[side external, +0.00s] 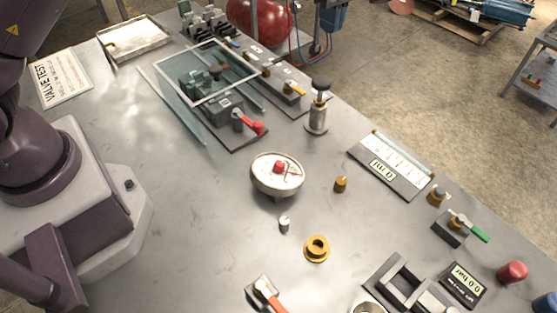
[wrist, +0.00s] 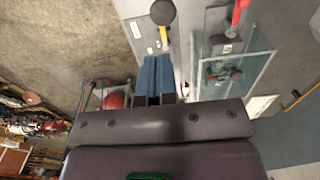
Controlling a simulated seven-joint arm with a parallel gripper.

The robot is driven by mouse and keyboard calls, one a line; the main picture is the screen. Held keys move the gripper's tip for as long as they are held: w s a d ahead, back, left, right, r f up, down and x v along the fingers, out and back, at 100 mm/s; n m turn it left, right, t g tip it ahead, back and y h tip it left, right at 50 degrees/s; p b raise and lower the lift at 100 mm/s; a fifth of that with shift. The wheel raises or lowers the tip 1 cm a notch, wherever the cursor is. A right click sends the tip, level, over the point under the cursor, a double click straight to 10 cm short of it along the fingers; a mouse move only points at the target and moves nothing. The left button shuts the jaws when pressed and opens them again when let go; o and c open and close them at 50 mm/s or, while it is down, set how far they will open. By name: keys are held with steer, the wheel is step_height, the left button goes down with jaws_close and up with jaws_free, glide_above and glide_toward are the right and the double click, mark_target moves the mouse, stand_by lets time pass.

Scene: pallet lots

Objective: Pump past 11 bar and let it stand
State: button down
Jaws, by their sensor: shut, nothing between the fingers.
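A hand pump (side external: 317,118) with a silver body and a round black knob stands upright on the bench in the side view. Its black knob (wrist: 163,12) also shows at the top of the wrist view. A black display (side external: 463,285) at the lower right reads 0.0 bar.
A clear guard (side external: 208,73) covers a test rig with a red lever (side external: 252,125).

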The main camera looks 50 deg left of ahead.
mark_target(322, 80)
step_height(322, 80, up, 3)
steer(key=shift+s+r, duration=0.1)
steer(key=shift+r, duration=0.05)
step_height(322, 80, down, 14)
steer(key=shift+s+f, duration=0.1)
stand_by(0.6)
steer(key=shift+f, duration=1.8)
step_height(322, 80, up, 14)
steer(key=shift+r, duration=0.25)
